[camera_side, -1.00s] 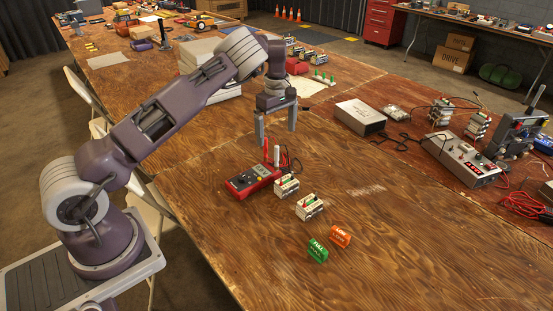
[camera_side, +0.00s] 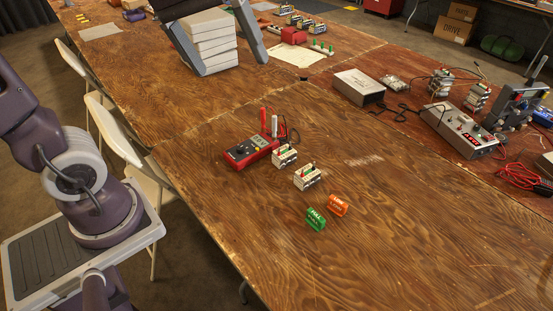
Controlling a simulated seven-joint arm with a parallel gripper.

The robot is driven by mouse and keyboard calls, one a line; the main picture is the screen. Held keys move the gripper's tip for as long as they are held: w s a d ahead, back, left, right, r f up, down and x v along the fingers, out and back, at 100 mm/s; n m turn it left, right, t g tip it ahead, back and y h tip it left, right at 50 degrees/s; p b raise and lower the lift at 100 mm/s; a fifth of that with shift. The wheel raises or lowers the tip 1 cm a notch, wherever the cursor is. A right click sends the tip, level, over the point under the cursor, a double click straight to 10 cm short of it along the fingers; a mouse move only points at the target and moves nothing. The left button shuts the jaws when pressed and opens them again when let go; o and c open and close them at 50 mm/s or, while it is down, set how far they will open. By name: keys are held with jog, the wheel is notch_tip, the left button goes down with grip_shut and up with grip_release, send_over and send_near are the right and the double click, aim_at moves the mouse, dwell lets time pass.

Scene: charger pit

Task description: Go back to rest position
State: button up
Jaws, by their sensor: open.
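My gripper (camera_side: 231,64) is at the top edge of the view, raised and well clear of the nearby items. Its two grey fingers are spread wide with nothing held between them. My wrist and forearm are mostly cut off by the top edge. The red multimeter (camera_side: 250,151) lies on the table with its probes upright beside it. Two small battery packs (camera_side: 285,156) (camera_side: 307,177) stand to its right. A green FULL block (camera_side: 316,219) and an orange LOW block (camera_side: 338,205) sit in front of them.
The wooden table (camera_side: 420,250) is clear at the front and right. A grey box (camera_side: 359,87) and a powered device (camera_side: 459,130) with cables stand on the right. Folding chairs (camera_side: 150,185) stand along the left edge.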

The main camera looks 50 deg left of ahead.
jog(key=s+d+f+m+t+y, duration=0.1)
jog(key=s+f+m, duration=0.1)
jog(key=s, duration=0.4)
jog(key=s+d+f+m+y, duration=0.1)
jog(key=s+d+f+m, duration=0.1)
jog(key=s+m, duration=0.2)
jog(key=shift+s+f+m+t, duration=0.3)
jog(key=shift+s+f+t, duration=0.1)
jog(key=shift+s, duration=0.65)
